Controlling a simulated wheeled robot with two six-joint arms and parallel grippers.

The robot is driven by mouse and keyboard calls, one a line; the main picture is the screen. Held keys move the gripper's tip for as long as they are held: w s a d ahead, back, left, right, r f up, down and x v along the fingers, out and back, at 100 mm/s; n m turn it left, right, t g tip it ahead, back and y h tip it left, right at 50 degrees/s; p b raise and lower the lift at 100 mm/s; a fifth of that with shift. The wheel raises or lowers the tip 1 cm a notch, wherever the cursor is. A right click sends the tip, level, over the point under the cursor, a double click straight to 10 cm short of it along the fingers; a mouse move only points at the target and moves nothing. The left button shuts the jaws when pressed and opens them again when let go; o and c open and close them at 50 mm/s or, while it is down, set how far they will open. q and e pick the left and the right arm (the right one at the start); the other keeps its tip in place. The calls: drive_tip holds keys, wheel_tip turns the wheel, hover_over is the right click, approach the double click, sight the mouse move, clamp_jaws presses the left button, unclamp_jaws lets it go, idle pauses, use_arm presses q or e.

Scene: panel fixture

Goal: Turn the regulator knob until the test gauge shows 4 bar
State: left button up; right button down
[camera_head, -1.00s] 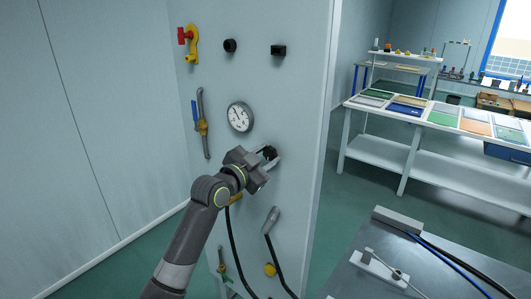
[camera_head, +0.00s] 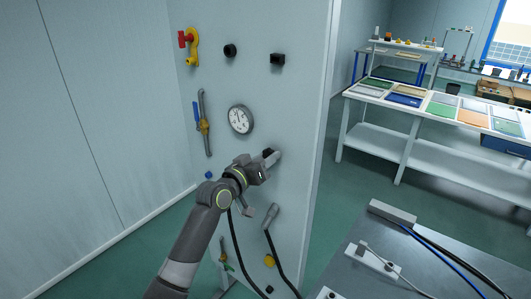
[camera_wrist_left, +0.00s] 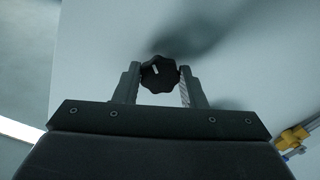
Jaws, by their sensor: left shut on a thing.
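The black lobed regulator knob (camera_wrist_left: 160,74) has a white mark on it and sits on the panel, between the fingers of my left gripper (camera_wrist_left: 158,84) in the left wrist view. In the head view my left gripper (camera_head: 268,163) is at the panel below and right of the gauge, shut on the knob (camera_head: 268,152), which is partly hidden by the gripper. The round white gauge (camera_head: 239,119) is on the panel above it; its needle is too small to read. My right gripper is not in view.
The panel (camera_head: 290,100) also carries a red and yellow valve (camera_head: 191,45), a blue-handled valve (camera_head: 203,125), black knobs (camera_head: 230,50) and hoses (camera_head: 272,216). A grey bench (camera_head: 380,225) stands at the lower right. A white table (camera_head: 370,143) is behind.

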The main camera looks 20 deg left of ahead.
use_arm(q)
drive_tip(key=shift+n+p, duration=1.55)
drive_tip(key=shift+n, duration=3.45)
drive_tip(key=shift+f, duration=0.1)
drive_tip(key=o, duration=1)
drive_tip(key=shift+d, duration=0.1)
drive_tip(key=b+v, duration=0.3)
drive_tip(key=v, duration=1.4)
drive_tip(key=shift+s+r, duration=0.2)
drive_tip(key=shift+s, duration=0.05)
